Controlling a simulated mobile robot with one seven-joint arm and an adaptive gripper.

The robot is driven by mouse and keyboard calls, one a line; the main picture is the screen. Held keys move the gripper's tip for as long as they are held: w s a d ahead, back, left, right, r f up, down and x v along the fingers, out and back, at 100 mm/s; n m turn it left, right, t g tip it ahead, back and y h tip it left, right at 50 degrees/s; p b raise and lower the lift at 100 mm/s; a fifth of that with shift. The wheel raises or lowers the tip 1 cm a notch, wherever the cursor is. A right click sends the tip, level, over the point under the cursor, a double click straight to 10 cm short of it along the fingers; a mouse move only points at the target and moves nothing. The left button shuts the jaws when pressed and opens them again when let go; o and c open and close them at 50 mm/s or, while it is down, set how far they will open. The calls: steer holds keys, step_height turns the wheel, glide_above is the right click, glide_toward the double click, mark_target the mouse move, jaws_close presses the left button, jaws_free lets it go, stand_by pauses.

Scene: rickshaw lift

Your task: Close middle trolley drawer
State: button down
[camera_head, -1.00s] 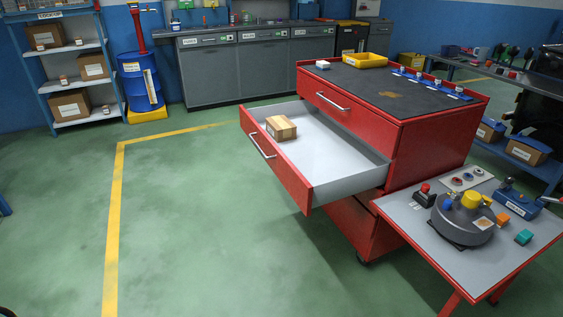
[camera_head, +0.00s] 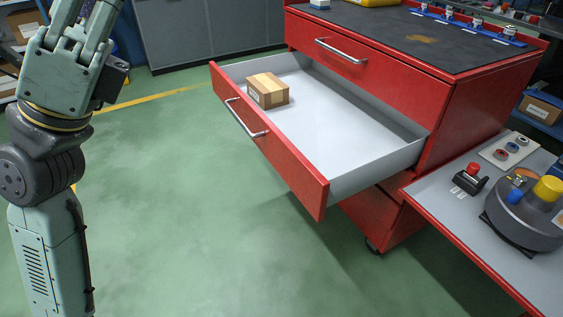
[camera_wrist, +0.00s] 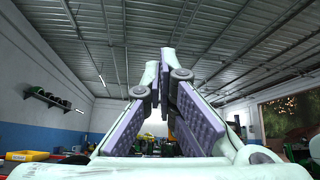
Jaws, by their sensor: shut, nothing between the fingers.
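The red trolley (camera_head: 445,110) has its middle drawer (camera_head: 265,145) pulled far out toward the lower left in the head view. The drawer has a red front with a metal handle (camera_head: 246,118) and a pale grey inside. A small cardboard box (camera_head: 267,90) sits inside, near the front panel's far end. My gripper stands raised at the left edge of the head view, apart from the drawer; its fingertips are cut off by the top edge. In the wrist view my gripper (camera_wrist: 164,75) points upward, its fingers together and empty.
The top drawer (camera_head: 365,70) is shut. Below the open drawer, a lower red drawer front shows partly. A side table (camera_head: 450,210) with several small devices adjoins the trolley at right. Green floor (camera_head: 190,210) in front of the drawer is clear.

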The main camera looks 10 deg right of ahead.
steer(key=w+d+f+t+y+b, duration=0.1)
steer(key=w+d+f+y+b, duration=0.15)
steer(key=w+f, duration=0.45)
steer(key=w+d+f+t+y+b, duration=0.1)
steer(key=w+d+f+y+b, duration=0.15)
steer(key=f, duration=0.95)
steer(key=g+y+b, duration=0.2)
steer(key=y+b, duration=0.2)
steer(key=y, duration=0.2)
glide_toward(298, 168)
steer(key=shift+n, duration=0.3)
steer(key=p+x, duration=0.1)
steer(key=x, duration=0.6)
steer(key=shift+d, duration=0.1)
